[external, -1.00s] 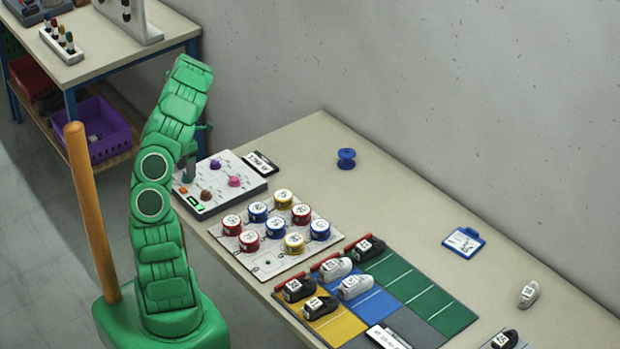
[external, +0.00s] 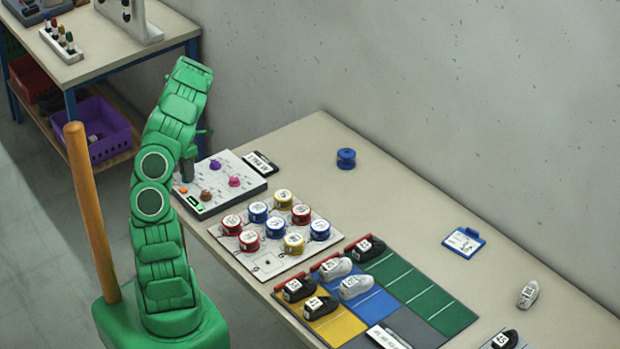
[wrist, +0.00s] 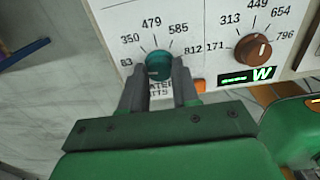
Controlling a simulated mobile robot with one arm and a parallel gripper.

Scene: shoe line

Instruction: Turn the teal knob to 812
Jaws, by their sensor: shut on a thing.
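The teal knob (wrist: 158,64) sits on a white panel in the wrist view, with the numbers 350, 479, 585 and 812 printed around it and a partly cut-off number at far left. The 812 mark is at its right. My gripper (wrist: 159,73) is shut on the knob, one dark finger on each side. The direction of the knob's pointer is too small to tell. In the external view my arm hides the teal knob on the control panel (external: 216,203).
A brown knob (wrist: 253,50) stands to the right, above a lit green display (wrist: 247,76) and near an orange button (wrist: 199,86). In the external view, a pink knob (external: 234,182) and purple knob (external: 214,164) share the panel; round tins stand on a board (external: 268,264) nearby.

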